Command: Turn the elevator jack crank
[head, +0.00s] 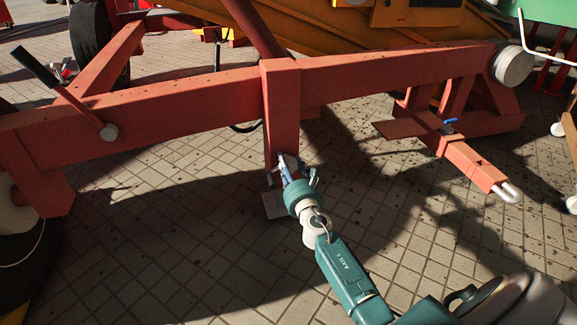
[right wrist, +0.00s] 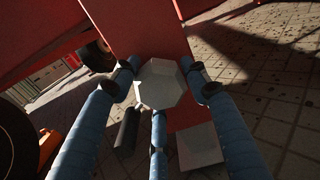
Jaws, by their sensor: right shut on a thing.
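The elevator jack is a vertical red post (head: 281,115) on the red frame, with a grey foot plate (head: 274,204). My right gripper (head: 292,168) is at the lower part of the post and hides the crank in the head view. In the right wrist view, its blue fingers (right wrist: 160,80) are shut around the crank's light grey octagonal hub (right wrist: 163,88). A dark crank handle (right wrist: 126,132) hangs below and left of the hub, beside the lower finger. The foot plate also shows there (right wrist: 199,146). My left gripper is in neither view.
A long red beam (head: 180,103) crosses above the gripper. Another lever with a black handle (head: 35,67) is on the beam at left. A red hitch bar (head: 472,165) with pale prongs sticks out at right. The tiled floor (head: 150,240) in front is mostly clear.

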